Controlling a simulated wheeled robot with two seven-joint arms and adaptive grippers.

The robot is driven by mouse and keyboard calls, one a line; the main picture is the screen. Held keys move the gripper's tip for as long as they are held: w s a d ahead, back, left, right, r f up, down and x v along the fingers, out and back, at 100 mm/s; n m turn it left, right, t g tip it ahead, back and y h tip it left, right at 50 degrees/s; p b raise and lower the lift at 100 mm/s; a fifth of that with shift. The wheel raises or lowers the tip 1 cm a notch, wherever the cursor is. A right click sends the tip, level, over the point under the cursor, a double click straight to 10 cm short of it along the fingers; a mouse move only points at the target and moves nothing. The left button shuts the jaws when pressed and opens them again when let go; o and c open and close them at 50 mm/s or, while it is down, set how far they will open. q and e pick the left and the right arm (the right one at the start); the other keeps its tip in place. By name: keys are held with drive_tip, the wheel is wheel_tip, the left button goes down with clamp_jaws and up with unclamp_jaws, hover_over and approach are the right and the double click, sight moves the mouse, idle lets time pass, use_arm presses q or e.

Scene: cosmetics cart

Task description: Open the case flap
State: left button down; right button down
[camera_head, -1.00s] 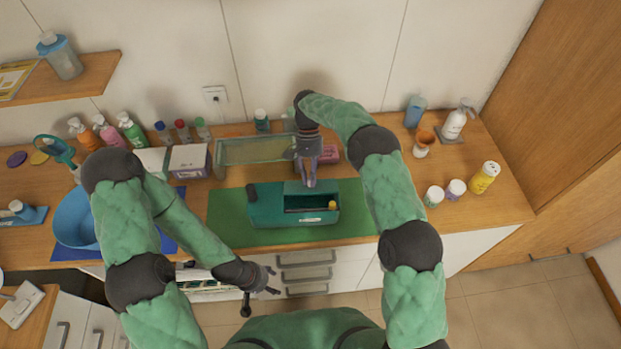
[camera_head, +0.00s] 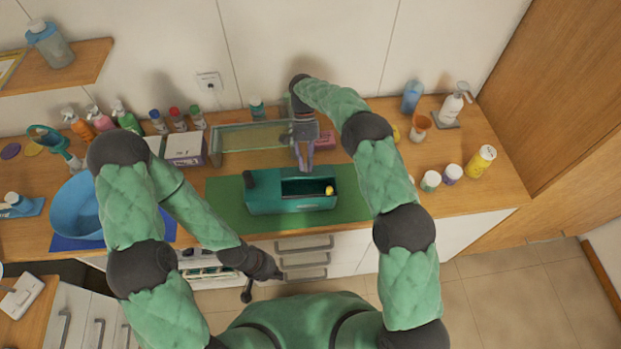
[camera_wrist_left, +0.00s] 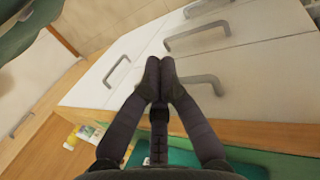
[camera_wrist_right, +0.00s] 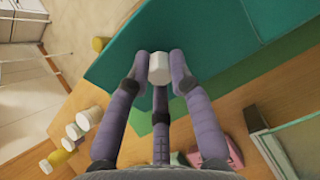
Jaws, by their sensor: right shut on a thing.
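The teal case (camera_head: 290,206) sits on a green mat on the counter. Its top opening shows a dark inside with a small yellow thing (camera_head: 329,190) at the right end. My right gripper (camera_head: 304,168) reaches down at the case's back edge. In the right wrist view my right gripper (camera_wrist_right: 158,70) is shut on a white knob (camera_wrist_right: 159,66) against a teal surface (camera_wrist_right: 200,30). How the knob joins the flap is hidden by the fingers. My left gripper (camera_head: 277,275) is empty in front of the drawers, with its fingertips together in the left wrist view (camera_wrist_left: 160,78).
A glass-like bin (camera_head: 232,150) and a pink thing (camera_head: 325,141) stand behind the case. A blue bowl (camera_head: 76,208) is at the left. Jars and a yellow bottle (camera_head: 481,161) are at the right. The green mat (camera_head: 222,205) is bare left of the case.

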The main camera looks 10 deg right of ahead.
use_arm(q)
drive_tip(key=s+r+m+g+y, duration=0.2)
drive_tip(key=s+m+g+y, duration=0.15)
drive_tip(key=s+m, duration=0.65)
drive_tip(key=w+a+r+m+t+y, duration=0.2)
drive_tip(key=w+m+t+y, duration=0.15)
drive_tip(key=w+m, duration=0.4)
drive_tip(key=w+a+r+m+t+y, duration=0.1)
drive_tip(key=w+m+t+y, duration=0.25)
drive_tip(key=w+m, duration=0.4)
drive_tip(key=w+d+r+m+t+h, duration=0.35)
drive_tip(key=d+r+m+t, duration=0.2)
drive_tip(key=d, duration=0.25)
drive_tip(key=w+d+r+m+t+h, duration=0.3)
drive_tip(key=w+d+r+m+t, duration=0.25)
drive_tip(key=d, duration=0.25)
drive_tip(key=x, duration=0.9)
drive_tip(key=shift+d, duration=0.2)
drive_tip(key=shift+w+r, duration=0.15)
drive_tip(key=shift+w, duration=0.05)
drive_tip(key=shift+w+r+g, duration=0.25)
drive_tip(key=shift+w+r, duration=0.05)
drive_tip(key=shift+r, duration=0.25)
